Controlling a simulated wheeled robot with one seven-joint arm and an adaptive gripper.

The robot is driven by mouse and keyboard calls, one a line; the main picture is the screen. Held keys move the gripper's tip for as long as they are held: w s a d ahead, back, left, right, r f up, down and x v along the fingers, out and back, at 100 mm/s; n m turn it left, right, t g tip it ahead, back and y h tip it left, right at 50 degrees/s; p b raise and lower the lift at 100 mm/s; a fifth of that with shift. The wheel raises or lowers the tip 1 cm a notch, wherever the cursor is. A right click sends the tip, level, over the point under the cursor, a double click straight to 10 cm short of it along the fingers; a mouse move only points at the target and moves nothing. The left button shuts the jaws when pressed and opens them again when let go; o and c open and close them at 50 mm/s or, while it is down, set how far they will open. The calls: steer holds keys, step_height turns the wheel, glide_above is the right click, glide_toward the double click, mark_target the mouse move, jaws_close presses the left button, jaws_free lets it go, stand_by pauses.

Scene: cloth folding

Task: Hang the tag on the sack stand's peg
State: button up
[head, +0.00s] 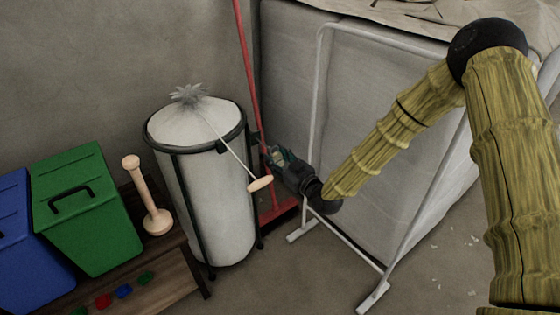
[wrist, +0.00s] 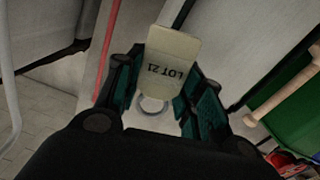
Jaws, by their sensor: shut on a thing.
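A cream tag (wrist: 172,52) printed "LOT 21" is between the teal fingers of my gripper (wrist: 160,95), with a pale ring (wrist: 153,104) near its lower edge. In the head view, my gripper (head: 277,158) is just right of the sack stand (head: 176,150), close to its rim, and the tag is hard to make out. The stand's dark frame holds a full white sack (head: 215,190) tied at the top.
A cord from the sack's neck ends in a wooden toggle (head: 260,183). A red pole (head: 246,70) stands behind my gripper, and a white tube frame (head: 318,90) stands right. A wooden pestle-like piece (head: 146,196), a green bin (head: 85,215) and a blue bin (head: 20,245) are left.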

steer(key=shift+b+x, duration=0.35)
steer(key=shift+x, duration=1.2)
steer(key=shift+w+a+f+b, duration=0.4)
steer(key=shift+w+f, duration=0.1)
steer(key=shift+f, duration=0.15)
steer(key=o, duration=1.2)
steer(key=shift+p+v, duration=0.7)
steer(key=shift+v, duration=3.05)
